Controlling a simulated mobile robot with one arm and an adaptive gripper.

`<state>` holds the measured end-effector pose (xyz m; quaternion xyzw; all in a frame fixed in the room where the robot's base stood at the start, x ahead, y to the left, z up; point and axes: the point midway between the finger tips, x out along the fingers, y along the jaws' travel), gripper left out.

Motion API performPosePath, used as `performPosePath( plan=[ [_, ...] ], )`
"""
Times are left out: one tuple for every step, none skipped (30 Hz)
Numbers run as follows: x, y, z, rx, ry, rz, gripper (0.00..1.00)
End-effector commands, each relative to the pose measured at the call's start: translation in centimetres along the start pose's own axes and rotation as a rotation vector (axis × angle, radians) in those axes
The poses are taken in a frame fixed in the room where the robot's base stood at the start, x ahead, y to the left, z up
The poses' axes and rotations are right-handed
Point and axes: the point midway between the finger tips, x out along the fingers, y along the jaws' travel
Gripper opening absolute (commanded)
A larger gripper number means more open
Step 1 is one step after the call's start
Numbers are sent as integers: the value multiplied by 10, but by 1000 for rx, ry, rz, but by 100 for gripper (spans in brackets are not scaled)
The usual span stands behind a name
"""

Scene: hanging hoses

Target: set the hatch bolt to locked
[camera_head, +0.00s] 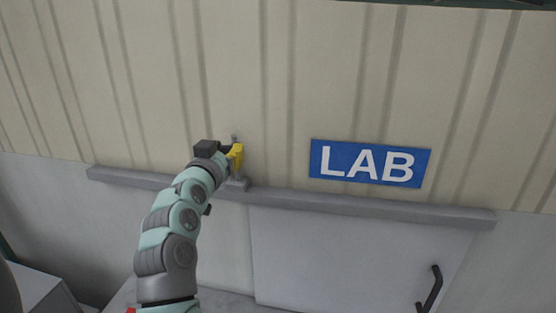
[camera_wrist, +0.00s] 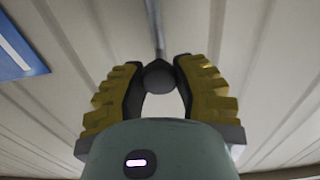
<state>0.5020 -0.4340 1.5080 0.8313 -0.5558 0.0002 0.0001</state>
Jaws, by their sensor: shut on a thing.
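My gripper (camera_head: 236,156) is up against the ribbed wall, just above the grey ledge. In the wrist view its two yellow fingers (camera_wrist: 159,75) are closed around a dark round knob (camera_wrist: 158,78), which sits between the fingertips. A thin grey rod (camera_wrist: 154,28) runs from the knob away along the wall. In the head view a short grey piece of it (camera_head: 234,138) shows above the gripper. The knob is hidden there behind the fingers. I cannot tell for sure that this is the hatch bolt, nor its setting.
A blue LAB sign (camera_head: 369,163) is on the wall to the right. A long grey ledge (camera_head: 350,205) runs below it, with a small grey block (camera_head: 236,185) under my gripper. A pale door (camera_head: 340,255) with a dark handle (camera_head: 431,290) is lower right.

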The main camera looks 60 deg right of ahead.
Motion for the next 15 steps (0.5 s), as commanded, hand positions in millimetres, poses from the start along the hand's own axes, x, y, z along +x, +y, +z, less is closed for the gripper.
performPosePath(
  plan=[
    [0, 0, 4, 0, 1, 0, 0],
    [0, 0, 6, 0, 1, 0, 0],
    [0, 0, 10, -1, 2, 0, 0],
    [0, 0, 12, 0, 2, 0, 0],
    [0, 0, 15, 0, 3, 0, 0],
    [0, 0, 19, 1, 4, -1, 0],
    [0, 0, 22, 1, 4, -1, 0],
    [0, 0, 25, 2, 4, 0, 0],
    [0, 0, 30, 1, 4, 0, 0],
    [0, 0, 33, 1, 3, 0, 0],
    [0, 0, 36, 1, 3, 0, 0],
    [0, 0, 40, 1, 2, -1, 0],
    [0, 0, 44, 1, 2, -1, 0],
    [0, 0, 47, 1, 3, -1, 0],
    [0, 0, 51, 1, 3, -1, 0]
  ],
)
